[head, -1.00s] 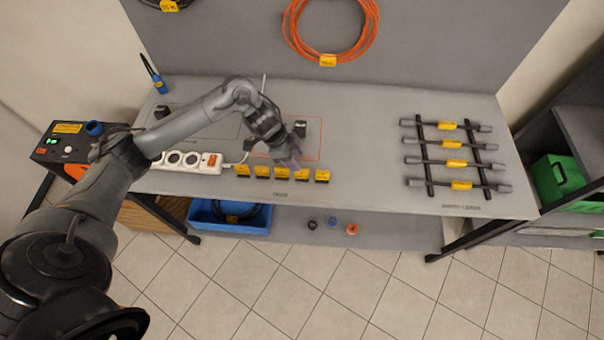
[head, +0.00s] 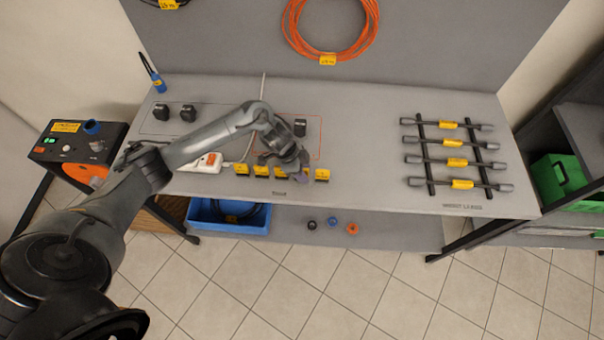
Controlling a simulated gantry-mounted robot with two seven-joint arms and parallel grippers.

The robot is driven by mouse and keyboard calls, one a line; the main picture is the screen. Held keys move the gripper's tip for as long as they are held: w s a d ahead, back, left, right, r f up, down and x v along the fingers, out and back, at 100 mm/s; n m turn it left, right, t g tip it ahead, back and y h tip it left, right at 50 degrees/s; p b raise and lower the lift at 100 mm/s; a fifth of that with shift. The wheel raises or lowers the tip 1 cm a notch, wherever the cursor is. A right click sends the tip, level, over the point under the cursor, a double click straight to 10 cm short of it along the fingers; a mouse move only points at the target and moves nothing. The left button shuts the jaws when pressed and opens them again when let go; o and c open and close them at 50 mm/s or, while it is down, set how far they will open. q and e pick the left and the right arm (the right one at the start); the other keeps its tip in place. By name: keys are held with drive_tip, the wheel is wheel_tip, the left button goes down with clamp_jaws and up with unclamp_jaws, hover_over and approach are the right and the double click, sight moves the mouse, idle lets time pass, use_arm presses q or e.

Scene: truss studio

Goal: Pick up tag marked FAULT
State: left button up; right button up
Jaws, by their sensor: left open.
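A row of several small yellow tags with black lower edges stands along the front of the grey table. The leftmost tag (head: 241,169) and the rightmost tag (head: 322,175) show clearly. The print on them is too small to read, so I cannot tell which one says FAULT. My left gripper (head: 291,178) is open over the right half of the row, with its fingers close to the tags there and partly hiding them. I cannot tell whether it touches one. My right gripper is not in view.
A white power strip (head: 207,162) lies left of the tags, partly behind my arm. Several cables with yellow labels (head: 455,162) lie on black rails at the right. Black plugs (head: 189,113) stand at the back left. The table between tags and rails is clear.

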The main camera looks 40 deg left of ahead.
use_arm(q)
drive_tip(key=shift+w+d+f, duration=0.1)
drive_tip(key=shift+d+f, duration=0.05)
drive_tip(key=shift+f, duration=0.25)
clamp_jaws()
drive_tip(key=shift+r, duration=0.1)
